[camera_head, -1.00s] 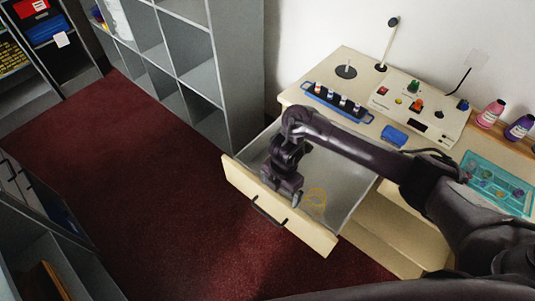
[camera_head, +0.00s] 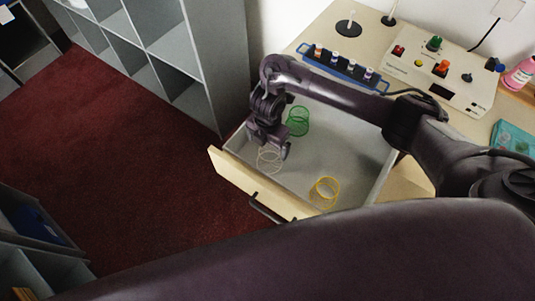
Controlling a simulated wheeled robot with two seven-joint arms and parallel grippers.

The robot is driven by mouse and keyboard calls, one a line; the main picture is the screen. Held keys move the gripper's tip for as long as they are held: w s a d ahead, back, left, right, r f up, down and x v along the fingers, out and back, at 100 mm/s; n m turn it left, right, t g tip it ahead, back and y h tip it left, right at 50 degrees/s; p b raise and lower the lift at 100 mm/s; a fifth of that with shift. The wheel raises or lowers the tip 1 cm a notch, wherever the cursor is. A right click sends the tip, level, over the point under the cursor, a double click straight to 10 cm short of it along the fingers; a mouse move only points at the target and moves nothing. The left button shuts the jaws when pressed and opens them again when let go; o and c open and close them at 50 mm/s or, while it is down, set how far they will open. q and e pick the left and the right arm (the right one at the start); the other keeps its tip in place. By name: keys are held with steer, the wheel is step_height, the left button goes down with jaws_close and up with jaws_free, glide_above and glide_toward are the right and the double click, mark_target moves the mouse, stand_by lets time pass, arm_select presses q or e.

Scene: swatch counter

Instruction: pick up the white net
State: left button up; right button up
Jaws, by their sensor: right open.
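The white net (camera_head: 269,160) is a small open wire cylinder inside the open drawer (camera_head: 322,147), near its front left. My right gripper (camera_head: 270,147) points down just above the white net and hides its upper part. It is open; I cannot tell whether its fingers touch the net. A green net (camera_head: 298,121) stands behind it in the drawer, and a yellow net (camera_head: 324,192) stands near the front right. My left gripper is not in view.
The drawer front (camera_head: 245,187) has a dark handle (camera_head: 268,207). A blue rack (camera_head: 343,66) with several small bottles and a control box (camera_head: 443,75) with knobs stand on the counter. Grey shelves (camera_head: 190,60) rise left of the drawer.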

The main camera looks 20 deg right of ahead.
mark_target(268, 150)
step_height(268, 150, down, 2)
steer(key=shift+f+b, duration=0.25)
steer(key=shift+b, duration=0.3)
steer(key=shift+s+f, duration=0.15)
steer(key=shift+f, duration=0.2)
steer(key=f, duration=0.3)
steer(key=shift+s+d+f, duration=0.2)
steer(key=shift+s, duration=0.05)
steer(key=shift+w+f, duration=0.1)
steer(key=shift+f, duration=0.3)
steer(key=c, duration=1.1)
